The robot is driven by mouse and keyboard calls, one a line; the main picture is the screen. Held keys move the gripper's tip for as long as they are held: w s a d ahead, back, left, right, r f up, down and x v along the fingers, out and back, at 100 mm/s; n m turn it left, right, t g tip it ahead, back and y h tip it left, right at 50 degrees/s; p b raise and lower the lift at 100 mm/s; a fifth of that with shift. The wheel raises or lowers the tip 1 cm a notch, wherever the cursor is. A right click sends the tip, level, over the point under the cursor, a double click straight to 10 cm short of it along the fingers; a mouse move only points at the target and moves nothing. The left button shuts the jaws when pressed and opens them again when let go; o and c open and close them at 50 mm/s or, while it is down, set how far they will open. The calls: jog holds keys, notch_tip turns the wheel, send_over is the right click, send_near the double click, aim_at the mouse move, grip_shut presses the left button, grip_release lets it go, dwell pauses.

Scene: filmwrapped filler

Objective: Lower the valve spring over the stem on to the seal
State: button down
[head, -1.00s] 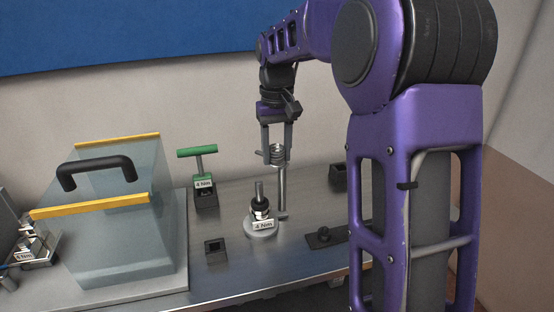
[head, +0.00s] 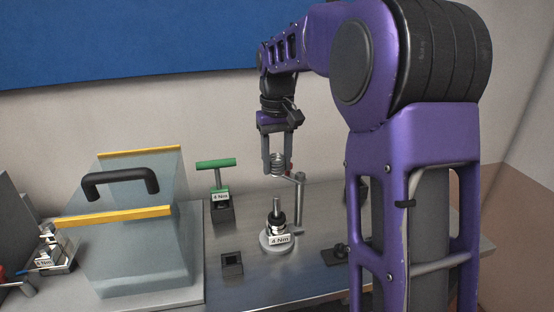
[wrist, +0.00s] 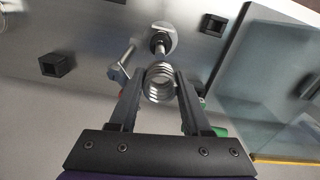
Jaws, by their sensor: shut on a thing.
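The valve spring (head: 278,164), a pale metal coil, is in my gripper (head: 277,170), whose two fingers are shut on its sides. It hangs above the upright valve stem (head: 277,206), with a clear gap between them in the head view. A dark collar around the stem's foot may be the seal; details are too small to tell. In the wrist view the spring (wrist: 159,84) sits between the fingertips, and the stem (wrist: 161,47) shows beyond its upper edge.
A grey post (head: 299,205) with a side arm stands close to the stem's right. A green T-handle tool (head: 216,164) stands in a holder behind left. A small dark square socket (head: 232,262) lies front left. A clear cover (head: 140,240) with a black handle fills the left.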

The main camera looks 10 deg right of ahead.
jog(key=b, duration=0.3)
send_over(277, 206)
jog(key=shift+w+d+f, duration=0.1)
jog(key=shift+w+f, duration=0.15)
jog(key=shift+f, duration=1.15)
jog(key=shift+w+f, duration=0.2)
jog(key=shift+f, duration=1.2)
jog(key=shift+p, duration=0.7)
jog(key=shift+f+b, duration=2.25)
jog(key=shift+f, duration=1.65)
jog(key=shift+c, duration=1.4)
grip_release()
jog(key=shift+r, duration=0.1)
notch_tip(277, 206, up, 17)
jog(key=p, duration=0.3)
jog(key=shift+r, duration=0.2)
